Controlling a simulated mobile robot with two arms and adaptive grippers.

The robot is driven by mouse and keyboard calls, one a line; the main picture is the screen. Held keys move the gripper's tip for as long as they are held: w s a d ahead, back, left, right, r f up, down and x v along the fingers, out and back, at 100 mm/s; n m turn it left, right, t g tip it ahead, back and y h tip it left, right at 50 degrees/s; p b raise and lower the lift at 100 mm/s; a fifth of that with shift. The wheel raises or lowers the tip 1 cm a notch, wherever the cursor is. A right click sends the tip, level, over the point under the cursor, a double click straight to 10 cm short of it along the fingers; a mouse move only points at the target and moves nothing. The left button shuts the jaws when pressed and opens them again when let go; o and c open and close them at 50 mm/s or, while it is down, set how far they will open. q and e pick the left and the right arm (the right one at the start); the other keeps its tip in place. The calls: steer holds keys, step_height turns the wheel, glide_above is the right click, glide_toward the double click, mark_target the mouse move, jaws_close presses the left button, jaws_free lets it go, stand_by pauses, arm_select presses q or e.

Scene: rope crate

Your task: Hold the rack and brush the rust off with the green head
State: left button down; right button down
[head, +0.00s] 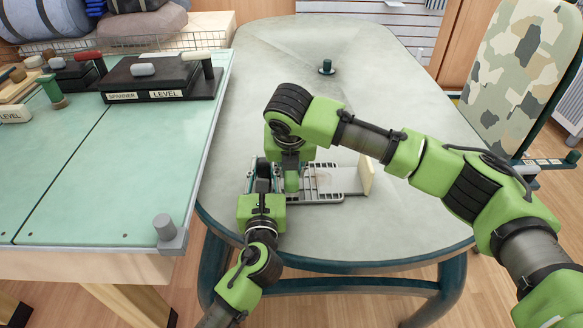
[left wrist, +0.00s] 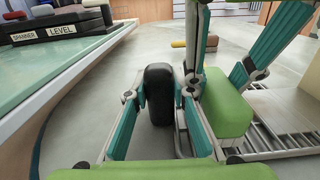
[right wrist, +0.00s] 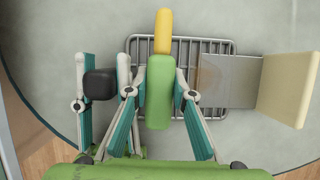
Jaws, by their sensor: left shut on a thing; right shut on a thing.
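The rack (head: 325,195), a wire grid, lies on the grey table. A flat grey plate (right wrist: 230,80) lies over its right part, with a brownish rust patch (right wrist: 207,75) at its left end. My left gripper (head: 262,178) is shut on a black upright grip (left wrist: 157,95) at the rack's left side. My right gripper (head: 291,164) is shut on a brush with a green head (right wrist: 158,95) and a yellow end (right wrist: 163,30), over the rack's left part. The green head also shows in the left wrist view (left wrist: 225,105). I cannot tell whether it touches the rack.
A cream board (head: 367,178) stands at the rack's right end. A small dark-green knob (head: 326,67) stands farther back on the table. A glass-topped bench (head: 130,170) at the left carries black boxes labelled SPANNER and LEVEL (head: 165,80). The table's right side is clear beneath my right arm.

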mark_target(335, 180)
steer(key=c, duration=2.9)
jaws_free()
steer(key=shift+s+d+f+n+y, duration=0.1)
steer(key=shift+s+d+n+y, duration=0.2)
steer(key=shift+s+d, duration=0.45)
steer(key=shift+o, duration=0.2)
steer(key=shift+w+d, duration=0.15)
steer(key=shift+d, duration=2.4)
steer(key=shift+d+f, duration=0.15)
steer(key=shift+d, duration=0.9)
steer(key=shift+d+f, duration=0.15)
steer(key=shift+d, duration=0.85)
steer(key=shift+a+r, duration=0.1)
steer(key=shift+r, duration=3.05)
steer(key=shift+r, duration=0.15)
steer(key=shift+r, duration=1.35)
